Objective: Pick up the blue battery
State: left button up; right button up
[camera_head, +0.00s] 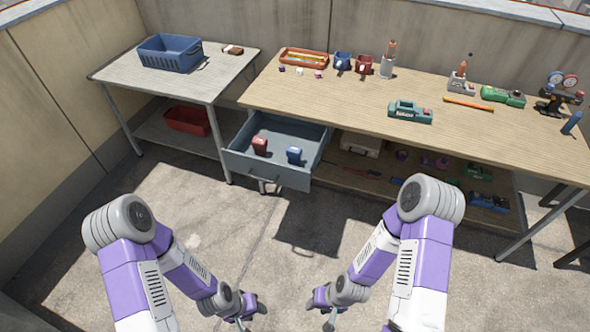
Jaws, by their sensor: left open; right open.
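The blue battery (294,155) stands in the open drawer (268,172) under the long workbench, on the right side of the drawer floor. A dark red battery-like block (260,146) stands to its left in the same drawer. My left gripper (250,316) is at the bottom of the view, open and empty. My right gripper (322,312) is at the bottom centre, open and empty. Both are over the floor, well in front of the drawer and apart from the battery.
The wooden workbench (350,100) holds a teal tool (410,111), an orange tray (304,59) and several other tools. A side table (205,85) bears a blue basket (170,52). A red bin (188,121) is on its lower shelf. Open floor lies in front of the drawer.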

aim_at(294, 153)
jog(key=u, duration=0.5)
jog(key=i, duration=1.15)
jog(key=z, duration=0.25)
